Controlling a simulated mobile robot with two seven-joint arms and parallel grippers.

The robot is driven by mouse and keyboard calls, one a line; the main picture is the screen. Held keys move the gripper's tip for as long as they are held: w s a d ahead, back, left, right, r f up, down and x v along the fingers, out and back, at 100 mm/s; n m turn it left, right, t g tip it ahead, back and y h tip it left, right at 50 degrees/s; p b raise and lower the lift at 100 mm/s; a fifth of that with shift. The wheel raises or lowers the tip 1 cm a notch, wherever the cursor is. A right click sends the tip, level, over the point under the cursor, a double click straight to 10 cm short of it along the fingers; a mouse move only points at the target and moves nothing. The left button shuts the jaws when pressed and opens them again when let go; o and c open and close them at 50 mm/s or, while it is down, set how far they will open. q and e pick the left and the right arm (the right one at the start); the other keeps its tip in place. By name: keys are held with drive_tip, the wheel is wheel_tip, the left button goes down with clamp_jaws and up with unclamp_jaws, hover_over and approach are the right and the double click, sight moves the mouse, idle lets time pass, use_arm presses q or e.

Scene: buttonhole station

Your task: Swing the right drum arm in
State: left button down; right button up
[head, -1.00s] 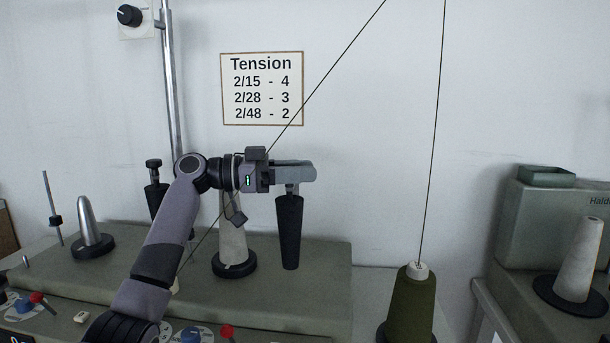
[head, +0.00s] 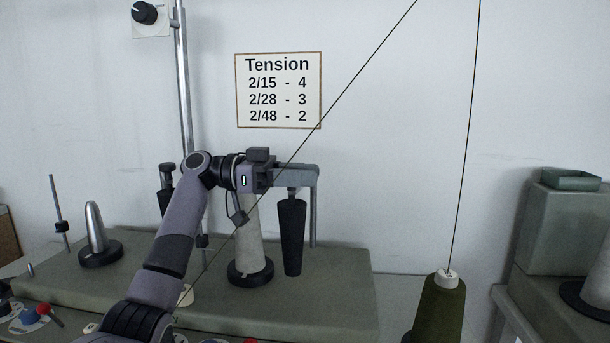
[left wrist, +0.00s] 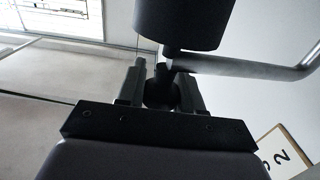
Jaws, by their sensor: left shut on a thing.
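The right drum arm (head: 312,210) shows in the head view as a grey post with a bent top, and a black drum (head: 291,240) hangs from it. My left gripper (head: 285,179) is at the top of this drum and shut on the arm's dark knob. In the left wrist view, the dark knob (left wrist: 160,92) sits between the two fingers. The black drum (left wrist: 185,25) and the bent metal rod (left wrist: 255,67) lie just beyond. The fingers partly hide the knob. The drum hangs just right of a pale cone (head: 249,235). My right gripper is not in view.
A second black drum (head: 165,197) stands partly behind my left arm. A bare metal cone (head: 96,230) is at the left. A thread runs diagonally past my gripper. A green yarn cone (head: 441,305) stands at the right. A tension sign (head: 278,90) hangs on the wall.

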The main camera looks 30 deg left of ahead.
idle(0.5)
use_arm(q)
drive_tip(key=c, duration=0.8)
unclamp_jaws()
drive_tip(key=shift+r, duration=0.1)
drive_tip(key=shift+r+p, duration=1.75)
drive_tip(key=shift+r, duration=8.2)
use_arm(e)
drive_tip(key=shift+s+d+r, duration=0.15)
drive_tip(key=shift+r, duration=0.45)
drive_tip(key=shift+s+d+r, duration=0.1)
drive_tip(key=shift+r, duration=0.45)
